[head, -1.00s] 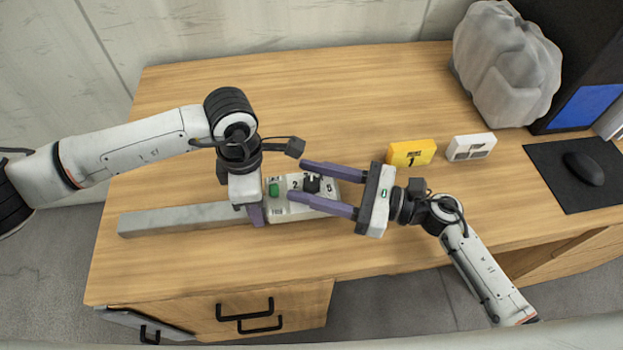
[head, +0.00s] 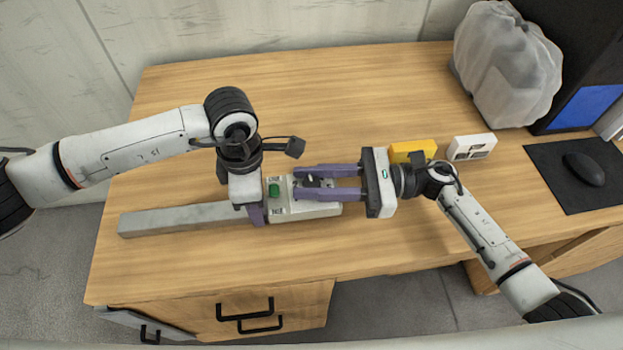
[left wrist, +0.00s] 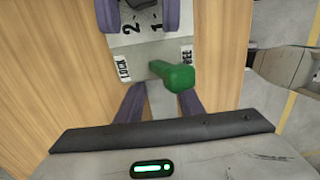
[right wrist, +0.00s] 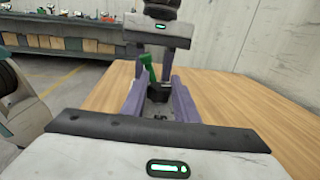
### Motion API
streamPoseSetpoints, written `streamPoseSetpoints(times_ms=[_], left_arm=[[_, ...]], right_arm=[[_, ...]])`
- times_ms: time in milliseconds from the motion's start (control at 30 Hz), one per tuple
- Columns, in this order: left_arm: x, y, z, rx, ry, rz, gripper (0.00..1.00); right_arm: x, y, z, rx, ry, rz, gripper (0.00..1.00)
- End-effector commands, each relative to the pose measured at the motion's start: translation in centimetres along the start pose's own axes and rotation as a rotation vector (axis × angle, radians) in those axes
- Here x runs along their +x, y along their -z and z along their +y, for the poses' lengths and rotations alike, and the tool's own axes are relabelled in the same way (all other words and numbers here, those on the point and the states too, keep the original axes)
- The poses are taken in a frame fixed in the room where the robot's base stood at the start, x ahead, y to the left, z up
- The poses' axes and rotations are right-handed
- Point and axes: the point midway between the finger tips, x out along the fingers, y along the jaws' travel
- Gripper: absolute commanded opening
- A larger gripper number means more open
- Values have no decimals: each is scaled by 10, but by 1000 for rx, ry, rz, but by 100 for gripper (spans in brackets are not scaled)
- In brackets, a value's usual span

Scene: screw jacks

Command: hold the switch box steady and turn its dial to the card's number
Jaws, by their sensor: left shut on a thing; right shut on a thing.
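The white switch box (head: 315,210) lies on the desk, with a green lever (head: 274,190) between LOCK and FREE labels. The lever also shows in the left wrist view (left wrist: 174,75). A long grey bar (head: 180,219) runs left from the box. My left gripper (head: 257,213) is shut on this bar at the box's left end; its fingertips are partly hidden. My right gripper (head: 320,181) reaches in from the right, shut on the black dial (head: 318,181), which its fingers mostly cover. The yellow card (head: 412,148) is partly hidden behind my right gripper; its number is covered.
A small white block (head: 472,147) stands right of the card. A grey bag (head: 508,65), a dark computer case (head: 590,95) and a mouse (head: 583,168) on a black mat are at the right. The desk (head: 200,90) is clear behind the box.

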Motion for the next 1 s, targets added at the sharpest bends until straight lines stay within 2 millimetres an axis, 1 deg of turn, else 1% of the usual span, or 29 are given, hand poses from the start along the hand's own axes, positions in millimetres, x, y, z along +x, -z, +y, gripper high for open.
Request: streamPoseSetpoints(times_ms=[200, 400, 600, 967, 1000], left_arm=[[-1, -1, 0, 4, -1, -2, 0], [-1, -1, 0, 5, -1, -2, 0], [-1, -1, 0, 5, -1, -2, 0], [-1, -1, 0, 4, -1, -2, 0], [-1, -1, 0, 4, -1, -2, 0]], right_arm=[[0, 1, -1, 1, -134, 3, 5], [0, 1, 0, 1, -212, 3, 5], [-1, 1, 0, 1, -245, 4, 5], [-1, 1, 1, 2, -248, 4, 5], [-1, 1, 1, 2, -247, 4, 32]])
